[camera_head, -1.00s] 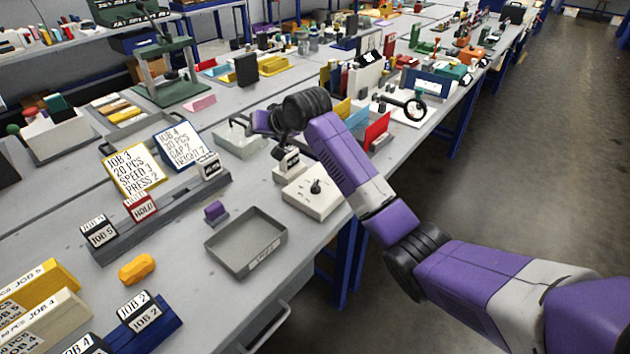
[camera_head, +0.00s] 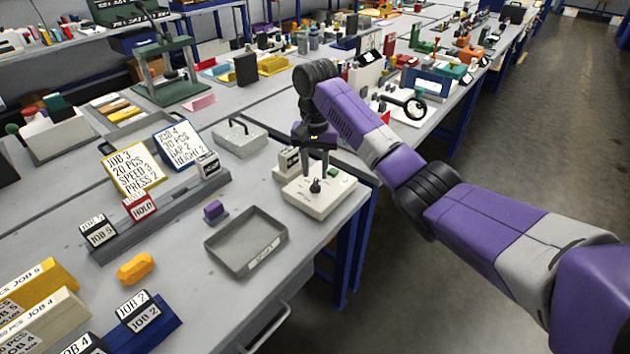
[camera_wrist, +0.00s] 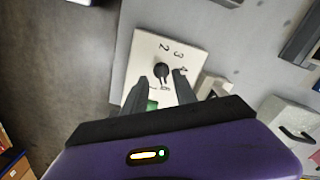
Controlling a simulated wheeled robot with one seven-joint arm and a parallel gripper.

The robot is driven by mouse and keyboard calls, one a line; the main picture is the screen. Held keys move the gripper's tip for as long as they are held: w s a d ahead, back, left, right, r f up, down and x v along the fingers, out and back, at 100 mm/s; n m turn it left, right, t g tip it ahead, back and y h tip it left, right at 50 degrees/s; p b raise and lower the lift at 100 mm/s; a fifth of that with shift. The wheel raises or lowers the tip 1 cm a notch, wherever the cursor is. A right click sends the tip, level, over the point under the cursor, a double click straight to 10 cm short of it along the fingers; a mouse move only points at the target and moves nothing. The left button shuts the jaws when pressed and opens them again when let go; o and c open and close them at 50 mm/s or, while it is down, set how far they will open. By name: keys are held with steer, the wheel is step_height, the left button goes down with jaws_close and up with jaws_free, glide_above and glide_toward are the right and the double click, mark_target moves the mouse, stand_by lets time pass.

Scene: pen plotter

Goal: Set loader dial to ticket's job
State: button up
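The loader is a white box (camera_head: 306,200) with a black dial knob (camera_head: 315,187) and a green button (camera_head: 333,172). In the wrist view the knob (camera_wrist: 161,71) sits among printed numbers; 2, 3 and 4 are readable, others are partly hidden. I cannot tell surely which number it points at. My gripper (camera_head: 318,172) points down just above the knob. In the wrist view its open fingers (camera_wrist: 161,78) lie either side of the knob, without clear contact. A yellow-framed ticket (camera_head: 132,168) reads JOB 3, with a red HOLD tag (camera_head: 141,207) before it. A blue-framed ticket (camera_head: 178,146) reads JOB 4.
A small labelled block (camera_head: 289,160) stands at the loader's back left. A purple piece (camera_head: 214,210) and an orange piece (camera_head: 136,268) lie on the bench. The bench edge is close on the right.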

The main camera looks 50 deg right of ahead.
mark_target(315, 184)
steer(key=shift+f, duration=2.1)
steer(key=shift+c, duration=0.4)
jaws_close()
